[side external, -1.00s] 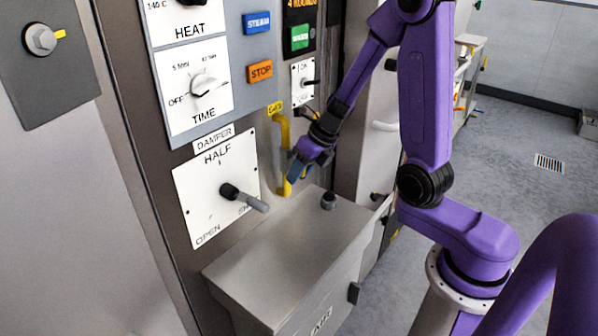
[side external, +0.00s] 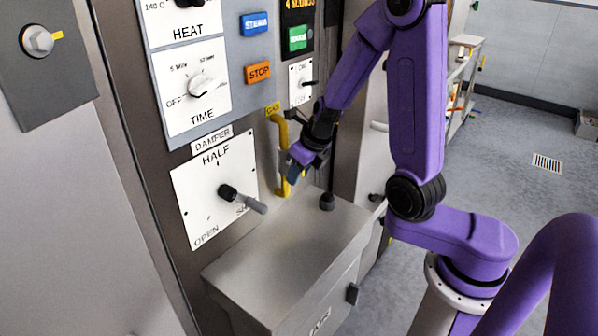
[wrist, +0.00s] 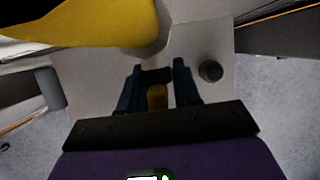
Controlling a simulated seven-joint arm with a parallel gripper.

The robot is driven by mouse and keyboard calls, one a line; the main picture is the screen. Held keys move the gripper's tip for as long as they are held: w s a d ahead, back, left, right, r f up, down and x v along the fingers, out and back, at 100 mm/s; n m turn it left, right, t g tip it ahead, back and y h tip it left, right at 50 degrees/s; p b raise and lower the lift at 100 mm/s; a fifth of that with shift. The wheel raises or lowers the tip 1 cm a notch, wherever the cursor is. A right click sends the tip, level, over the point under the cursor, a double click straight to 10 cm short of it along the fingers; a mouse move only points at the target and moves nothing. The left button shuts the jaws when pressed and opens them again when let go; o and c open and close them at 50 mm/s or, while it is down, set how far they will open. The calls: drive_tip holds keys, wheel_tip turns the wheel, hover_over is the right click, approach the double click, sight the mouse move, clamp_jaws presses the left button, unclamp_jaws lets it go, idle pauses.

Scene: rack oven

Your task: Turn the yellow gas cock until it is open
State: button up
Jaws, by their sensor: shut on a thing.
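The yellow gas pipe (side external: 284,132) runs down the oven front under a small yellow GAS label (side external: 272,108). Its lower part is partly hidden by my gripper (side external: 292,172). In the wrist view the yellow pipe (wrist: 95,22) fills the top left, close to the camera. The yellow cock handle (wrist: 157,97) shows between the two dark fingers of my gripper (wrist: 158,82), which is shut on it. Most of the handle is hidden, and its exact angle cannot be told.
A grey metal box (side external: 285,245) with a black knob (side external: 327,201) on top juts out below the gripper. The damper lever (side external: 245,200) sticks out to the left. STOP (side external: 258,72) and other buttons are above. Open floor lies right.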

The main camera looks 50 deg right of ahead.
idle(0.3)
drive_tip(key=o, duration=0.7)
drive_tip(key=v, duration=1.7)
drive_tip(key=shift+r, duration=0.25)
